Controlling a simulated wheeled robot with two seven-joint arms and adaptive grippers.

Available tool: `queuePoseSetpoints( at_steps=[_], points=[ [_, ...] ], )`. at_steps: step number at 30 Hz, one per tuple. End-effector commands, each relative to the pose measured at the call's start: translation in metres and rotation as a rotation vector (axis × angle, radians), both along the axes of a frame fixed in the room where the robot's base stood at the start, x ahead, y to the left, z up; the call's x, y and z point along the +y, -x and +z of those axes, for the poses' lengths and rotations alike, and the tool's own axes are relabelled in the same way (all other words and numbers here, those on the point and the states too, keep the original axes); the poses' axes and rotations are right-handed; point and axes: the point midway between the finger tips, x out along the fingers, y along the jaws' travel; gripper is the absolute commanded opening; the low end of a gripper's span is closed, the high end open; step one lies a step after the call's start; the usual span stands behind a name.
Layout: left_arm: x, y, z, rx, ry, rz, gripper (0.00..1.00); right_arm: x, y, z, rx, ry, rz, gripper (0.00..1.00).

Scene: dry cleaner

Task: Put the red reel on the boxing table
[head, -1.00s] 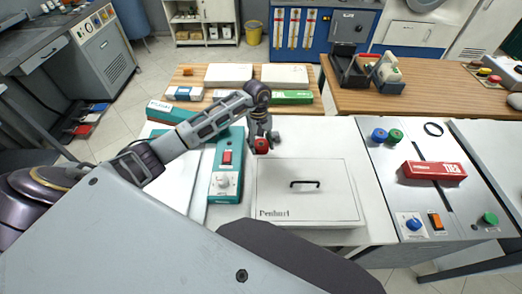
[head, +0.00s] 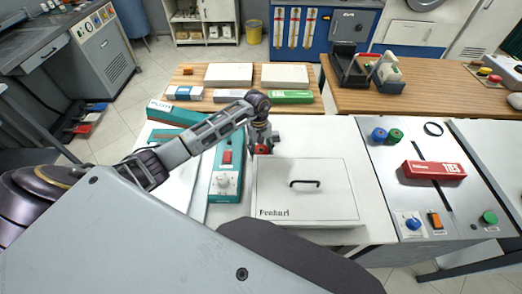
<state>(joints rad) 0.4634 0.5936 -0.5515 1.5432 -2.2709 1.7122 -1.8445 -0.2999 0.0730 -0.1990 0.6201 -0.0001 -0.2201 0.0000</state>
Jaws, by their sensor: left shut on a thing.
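The red reel (head: 263,149) is a small red round thing held in my left gripper (head: 263,143). The gripper is shut on it and points down, just behind the far edge of the white press lid (head: 305,190). The fingers partly cover the reel, and I cannot tell whether it touches the white surface below. No label marks the boxing table; a wooden table (head: 188,75) with flat boxes stands behind. A grey table (head: 388,172) at the right holds a blue reel (head: 379,135) and a green reel (head: 396,136). My right gripper is out of view.
A teal control unit (head: 226,165) stands left of the lid. A tape dispenser (head: 385,74) stands on another wooden table. White surface right of my gripper is clear.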

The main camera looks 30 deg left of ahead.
Motion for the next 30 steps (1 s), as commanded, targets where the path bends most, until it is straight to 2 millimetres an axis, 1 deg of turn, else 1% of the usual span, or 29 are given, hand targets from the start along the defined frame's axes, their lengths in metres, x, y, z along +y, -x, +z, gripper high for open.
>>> queuePoseSetpoints(
  at_steps=[1, 5, 6, 18, 23, 30],
  points=[
    [0.0, 0.0, -0.001, 0.0, 0.0, 0.0, 0.58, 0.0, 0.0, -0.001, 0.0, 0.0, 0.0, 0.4],
    [0.0, 0.0, 0.0, 0.0, 0.0, 0.0, 0.75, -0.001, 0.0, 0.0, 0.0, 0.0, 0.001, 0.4],
    [0.0, 0.0, 0.0, 0.0, 0.0, 0.0, 0.77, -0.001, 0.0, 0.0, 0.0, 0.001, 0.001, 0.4],
    [0.0, 0.0, 0.001, -0.001, 0.001, 0.0, 0.77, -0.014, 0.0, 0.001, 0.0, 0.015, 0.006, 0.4],
    [0.0, 0.0, 0.004, 0.0, 0.001, 0.0, 0.77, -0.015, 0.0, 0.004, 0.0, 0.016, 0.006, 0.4],
    [0.004, -0.004, 0.03, -0.004, -0.002, 0.0, 0.77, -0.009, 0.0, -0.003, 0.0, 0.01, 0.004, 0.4]
  ],
)
